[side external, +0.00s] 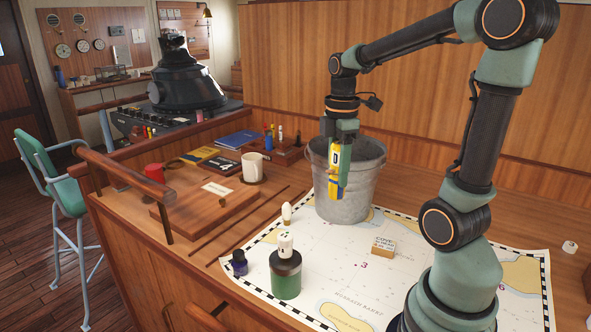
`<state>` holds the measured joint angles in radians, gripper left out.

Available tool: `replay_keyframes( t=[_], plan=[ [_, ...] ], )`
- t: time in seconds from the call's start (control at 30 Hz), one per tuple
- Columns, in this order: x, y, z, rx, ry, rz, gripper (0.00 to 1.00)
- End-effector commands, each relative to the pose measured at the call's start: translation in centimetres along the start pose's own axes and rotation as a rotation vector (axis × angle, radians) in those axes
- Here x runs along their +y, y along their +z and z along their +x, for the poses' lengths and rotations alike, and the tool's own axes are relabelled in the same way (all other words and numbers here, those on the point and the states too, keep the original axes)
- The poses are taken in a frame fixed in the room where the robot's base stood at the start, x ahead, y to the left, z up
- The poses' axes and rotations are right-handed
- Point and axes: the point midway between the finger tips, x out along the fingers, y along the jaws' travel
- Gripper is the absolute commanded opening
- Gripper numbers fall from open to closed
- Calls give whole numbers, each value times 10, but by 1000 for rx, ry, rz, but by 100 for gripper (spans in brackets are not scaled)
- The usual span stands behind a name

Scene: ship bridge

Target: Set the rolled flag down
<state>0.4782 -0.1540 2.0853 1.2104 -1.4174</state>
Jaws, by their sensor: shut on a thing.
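The rolled flag (337,172) is yellow and blue with some white and hangs upright from my gripper (340,148). My gripper points down and is shut on the flag's upper part. The flag shows in front of the near wall of a grey metal bucket (344,207), with its lower end above the chart. I cannot tell the gap between flag and bucket. The fingertips are small and partly merge with the flag.
The bucket stands on the chart (335,262). A white mug (252,167) and a wooden board (205,208) are left. The chart's middle has free room.

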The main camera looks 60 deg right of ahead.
Motion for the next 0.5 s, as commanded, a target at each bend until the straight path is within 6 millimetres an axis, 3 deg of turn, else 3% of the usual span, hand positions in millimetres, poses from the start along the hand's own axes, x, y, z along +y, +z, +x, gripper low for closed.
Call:
replay_keyframes(
  t=[0.27,0.5],
  plan=[
    [17,-14,-22,0,1,-2,0],
    [62,-62,-38,0,-1,4,0]
  ],
)
